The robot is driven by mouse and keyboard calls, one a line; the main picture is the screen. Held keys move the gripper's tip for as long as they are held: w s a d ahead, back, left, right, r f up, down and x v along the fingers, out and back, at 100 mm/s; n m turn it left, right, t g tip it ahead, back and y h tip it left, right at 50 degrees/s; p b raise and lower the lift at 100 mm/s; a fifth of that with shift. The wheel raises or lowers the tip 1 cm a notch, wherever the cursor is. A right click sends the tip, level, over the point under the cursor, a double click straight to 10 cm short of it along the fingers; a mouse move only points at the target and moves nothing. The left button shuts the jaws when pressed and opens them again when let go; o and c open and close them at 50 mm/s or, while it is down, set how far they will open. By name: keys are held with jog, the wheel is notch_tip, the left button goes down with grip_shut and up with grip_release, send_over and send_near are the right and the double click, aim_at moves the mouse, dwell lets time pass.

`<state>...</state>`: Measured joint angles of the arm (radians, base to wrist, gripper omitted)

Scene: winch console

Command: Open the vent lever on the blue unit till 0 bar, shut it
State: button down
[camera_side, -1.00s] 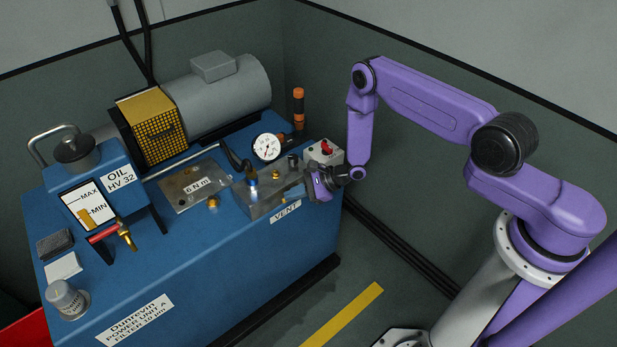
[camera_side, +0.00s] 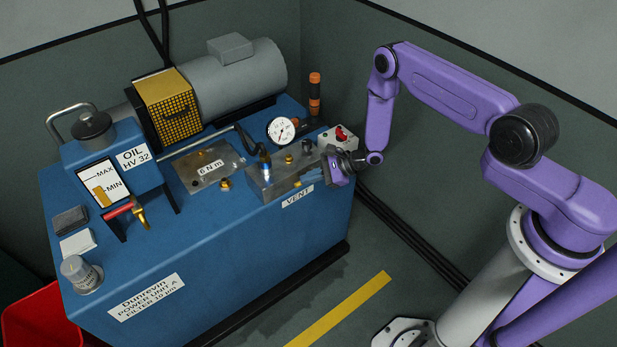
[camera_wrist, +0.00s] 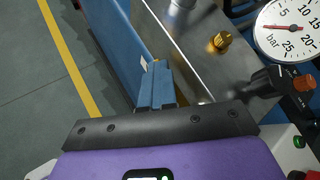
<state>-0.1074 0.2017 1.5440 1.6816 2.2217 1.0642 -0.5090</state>
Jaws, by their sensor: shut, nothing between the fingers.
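The blue power unit (camera_side: 250,240) stands left of my arm, with a metal valve block (camera_side: 262,185) on top and a VENT label (camera_side: 298,197) on its front edge. My gripper (camera_side: 310,180) is shut beside the block's right front, above the label. Its blue fingers (camera_wrist: 153,85) are together in the wrist view. A small yellow piece (camera_side: 297,184) shows near the fingertips; I cannot tell if it is the vent lever, or whether the fingers touch it. The round gauge (camera_side: 282,131) also shows in the wrist view (camera_wrist: 288,28); its needle points left, below the 5, apparently near zero.
A brass knob (camera_wrist: 220,41) stands on the block close to the fingers. A grey box with a red knob (camera_side: 341,135) is behind my gripper. An orange-topped post (camera_side: 314,92) rises behind the gauge. The floor with its yellow stripe (camera_side: 345,308) is clear.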

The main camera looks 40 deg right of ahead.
jog(key=s+r, duration=0.8)
jog(key=r, duration=0.4)
jog(key=s+a+r+n+g+y, duration=0.4)
jog(key=a+r+n+g, duration=0.1)
jog(key=a+r+n, duration=0.25)
jog(key=s+a+r+n+g+h, duration=0.2)
jog(key=s+r+n+g, duration=0.6)
jog(key=s, duration=0.4)
jog(key=s+d+r+n+t+h, duration=0.3)
jog(key=s+d+n+h, duration=0.2)
jog(key=d+n, duration=0.3)
jog(key=s+d+r+n+t+h, duration=0.2)
jog(key=s+d+r+n+h, duration=0.2)
jog(key=s+d+n, duration=0.3)
jog(key=shift+s+d+n+t+h, duration=0.4)
jog(key=shift+s+n+h, duration=0.25)
jog(key=shift+n, duration=1)
